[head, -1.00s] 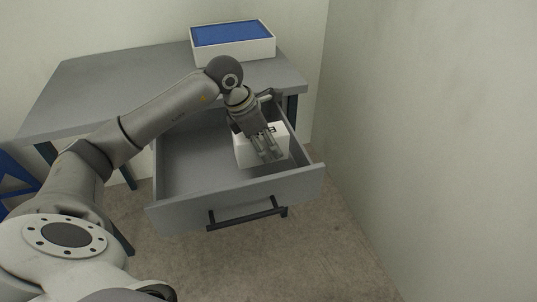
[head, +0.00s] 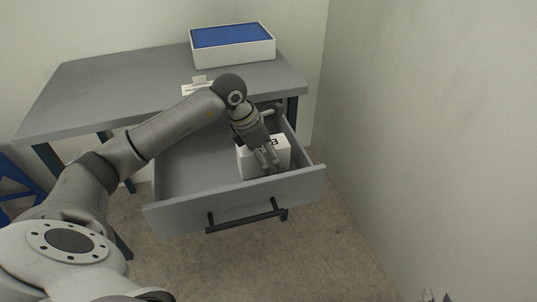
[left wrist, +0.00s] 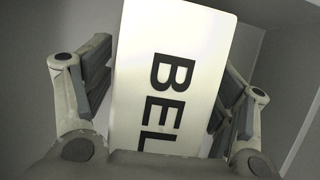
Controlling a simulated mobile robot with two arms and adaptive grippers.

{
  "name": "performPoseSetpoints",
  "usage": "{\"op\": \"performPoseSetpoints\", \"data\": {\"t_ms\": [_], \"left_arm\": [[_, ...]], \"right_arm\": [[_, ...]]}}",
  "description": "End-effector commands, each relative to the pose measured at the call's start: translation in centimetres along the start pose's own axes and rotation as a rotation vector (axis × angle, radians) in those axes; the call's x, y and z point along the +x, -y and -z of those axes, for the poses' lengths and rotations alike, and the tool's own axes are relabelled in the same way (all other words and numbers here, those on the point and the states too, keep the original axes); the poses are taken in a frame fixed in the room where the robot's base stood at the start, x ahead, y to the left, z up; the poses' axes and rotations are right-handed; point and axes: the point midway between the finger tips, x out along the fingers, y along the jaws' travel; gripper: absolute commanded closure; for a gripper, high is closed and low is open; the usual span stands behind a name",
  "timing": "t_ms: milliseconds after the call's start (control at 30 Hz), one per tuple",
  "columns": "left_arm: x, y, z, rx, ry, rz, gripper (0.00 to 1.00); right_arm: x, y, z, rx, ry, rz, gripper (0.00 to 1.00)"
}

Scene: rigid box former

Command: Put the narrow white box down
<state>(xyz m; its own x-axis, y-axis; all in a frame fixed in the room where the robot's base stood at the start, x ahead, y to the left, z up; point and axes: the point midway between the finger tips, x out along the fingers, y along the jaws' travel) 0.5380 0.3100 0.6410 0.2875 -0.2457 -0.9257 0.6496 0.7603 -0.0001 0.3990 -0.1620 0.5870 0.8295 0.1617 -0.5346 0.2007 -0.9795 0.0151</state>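The narrow white box (head: 250,160) stands inside the open grey drawer (head: 235,203), toward its right side. My left gripper (head: 268,160) reaches down over the box from above, its fingers along the box's sides. In the left wrist view the box's white face (left wrist: 172,60) with black letters "BEL" lies between the two finger pads, which sit close against its edges. The gripper looks shut on the box. Whether the box's underside touches the drawer floor is hidden. Small dark tips at the bottom right edge seem to be my right gripper (head: 436,296).
A white tray with a blue inside (head: 262,52) sits on the grey desk (head: 100,90). A small white item (head: 198,82) lies near the desk's front edge. The drawer's left part is clear. A wall stands close on the right.

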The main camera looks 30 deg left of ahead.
Motion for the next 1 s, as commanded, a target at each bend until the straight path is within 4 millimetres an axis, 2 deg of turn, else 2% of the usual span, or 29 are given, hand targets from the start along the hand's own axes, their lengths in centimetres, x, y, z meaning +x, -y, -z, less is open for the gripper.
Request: {"op": "performPoseSetpoints", "data": {"t_ms": [300, 433, 667, 800, 1000], "left_arm": [[-0.1, 0.0, 0.0, 0.0, 0.0, -0.001, 0.19], [-1.0, -0.1, 0.0, 0.0, 0.0, -0.003, 0.19], [-4.7, -0.1, -0.1, 0.0, 0.001, -0.005, 0.19], [-7.4, -0.1, -0.1, -0.001, 0.001, -0.004, 0.19], [-10.4, -0.1, -0.1, 0.0, 0.001, -0.003, 0.19]], "right_arm": [[0.0, 0.0, 0.0, 0.0, 0.002, -0.001, 0.73], [-0.2, -0.1, -0.4, 0.0, 0.028, -0.001, 0.73], [-1.5, -0.6, -4.1, 0.003, 0.215, -0.012, 0.73], [-2.8, -0.8, -6.5, 0.006, 0.344, -0.019, 0.73], [-4.6, -1.2, -9.3, 0.01, 0.492, -0.028, 0.73]]}}
